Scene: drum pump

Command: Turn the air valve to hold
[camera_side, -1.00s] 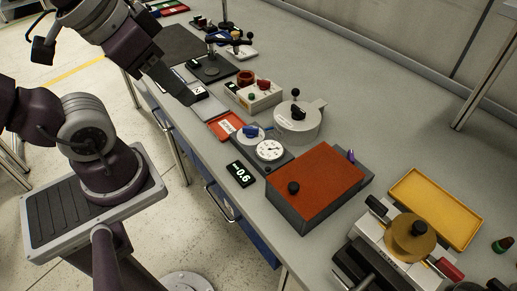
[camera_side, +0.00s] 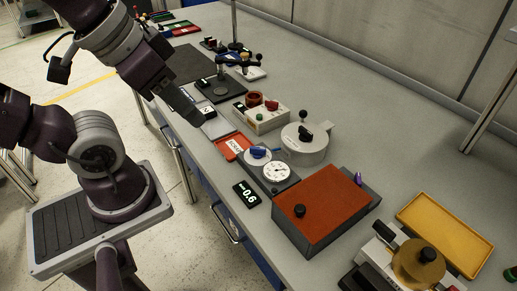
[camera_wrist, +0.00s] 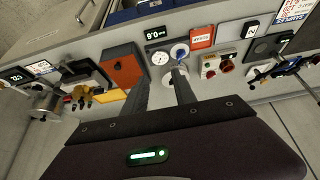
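The air valve appears to be the blue knob on a white round dial (camera_side: 258,153), beside a round white gauge (camera_side: 277,172). The blue knob (camera_wrist: 179,51) and gauge (camera_wrist: 160,57) also show in the wrist view, beyond the fingertips. My gripper (camera_side: 201,120) hangs up and left of the valve in the side view, touching nothing I can see. In the wrist view its two fingers (camera_wrist: 160,76) stand apart with nothing between them. The dial's markings are too small to read.
An orange-topped box (camera_side: 322,204) stands right of the gauge. A white round pot with a black knob (camera_side: 304,146) is behind the valve. A yellow tray (camera_side: 445,234) sits far right.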

